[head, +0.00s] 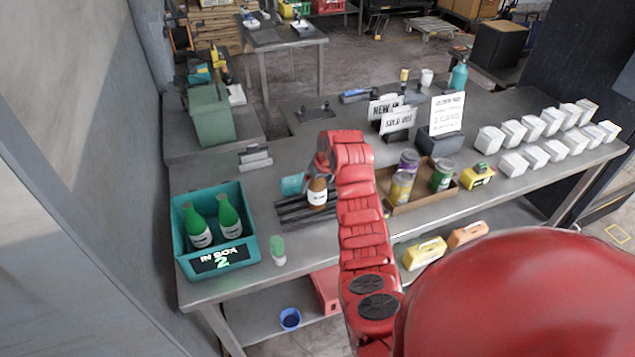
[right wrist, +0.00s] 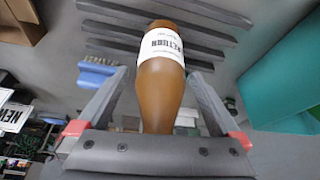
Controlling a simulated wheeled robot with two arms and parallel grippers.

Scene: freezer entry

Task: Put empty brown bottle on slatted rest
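The brown bottle (head: 317,192) with a white label stands about upright at the slatted rest (head: 292,211), a set of dark parallel bars on the table. In the right wrist view the bottle (right wrist: 161,85) is between the fingers of my right gripper (right wrist: 158,78), its label reading RETURN, with the slats (right wrist: 215,47) behind its far end. Narrow gaps show between the fingers and the bottle, so the gripper looks open around it. Whether its base touches the slats I cannot tell. My right gripper (head: 321,163) is partly hidden in the head view. My left gripper is out of view.
A teal box (head: 181,243) marked IN BOX 2 holds two green bottles at the left. A green-capped jar (head: 278,251) stands beside it. A cardboard tray (head: 411,203) with cans lies right of my arm. Signs (head: 447,112) and white cartons (head: 536,154) stand farther back and right.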

